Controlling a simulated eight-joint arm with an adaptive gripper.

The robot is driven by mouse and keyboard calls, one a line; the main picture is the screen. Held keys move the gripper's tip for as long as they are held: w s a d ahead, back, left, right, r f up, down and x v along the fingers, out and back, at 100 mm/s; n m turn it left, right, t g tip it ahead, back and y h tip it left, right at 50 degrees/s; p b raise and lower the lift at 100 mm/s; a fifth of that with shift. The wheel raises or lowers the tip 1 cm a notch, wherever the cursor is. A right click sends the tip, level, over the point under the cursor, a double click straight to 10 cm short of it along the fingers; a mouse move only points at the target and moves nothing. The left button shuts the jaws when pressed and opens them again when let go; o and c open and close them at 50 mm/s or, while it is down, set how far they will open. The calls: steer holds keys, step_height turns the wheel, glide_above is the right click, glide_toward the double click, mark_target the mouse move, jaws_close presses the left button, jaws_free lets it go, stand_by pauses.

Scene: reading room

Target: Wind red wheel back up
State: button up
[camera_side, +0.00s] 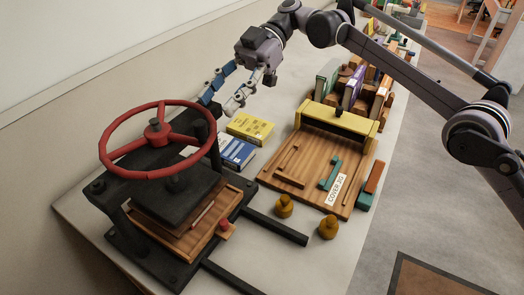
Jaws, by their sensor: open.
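The red wheel (157,140) sits level on top of the black press (116,214) at the left, its spokes meeting at a red hub. Below it, a dark plate (172,190) lies over a wooden tray (182,247); whether the plate presses on something is hard to tell. My gripper (222,98) is open and empty, above and to the right of the wheel, apart from it. One finger looks blue and the other pale.
Yellow (250,127) and blue (235,152) books lie right of the press. A wooden jig (308,172) with a yellow bar (337,120) stands further right. Two brass knobs (284,206) sit in front of the jig. Black rails (275,228) extend from the press. Upright books (352,88) stand behind.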

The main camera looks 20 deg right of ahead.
mark_target(204, 121)
steer(key=shift+w+d+r, duration=0.2)
steer(key=shift+w+d, duration=0.05)
steer(key=shift+d, duration=0.15)
steer(key=s+a+f+m+t, duration=0.1)
steer(key=a, duration=0.1)
steer(key=s+a+f+m+t+y, duration=0.1)
steer(key=s+a, duration=0.1)
steer(key=s+a+f+m+t+y, duration=0.1)
steer(key=shift+s+a+m+t, duration=0.2)
steer(key=shift+a+m+t, duration=0.1)
steer(key=shift+a+m, duration=0.1)
stand_by(1.0)
jaws_close()
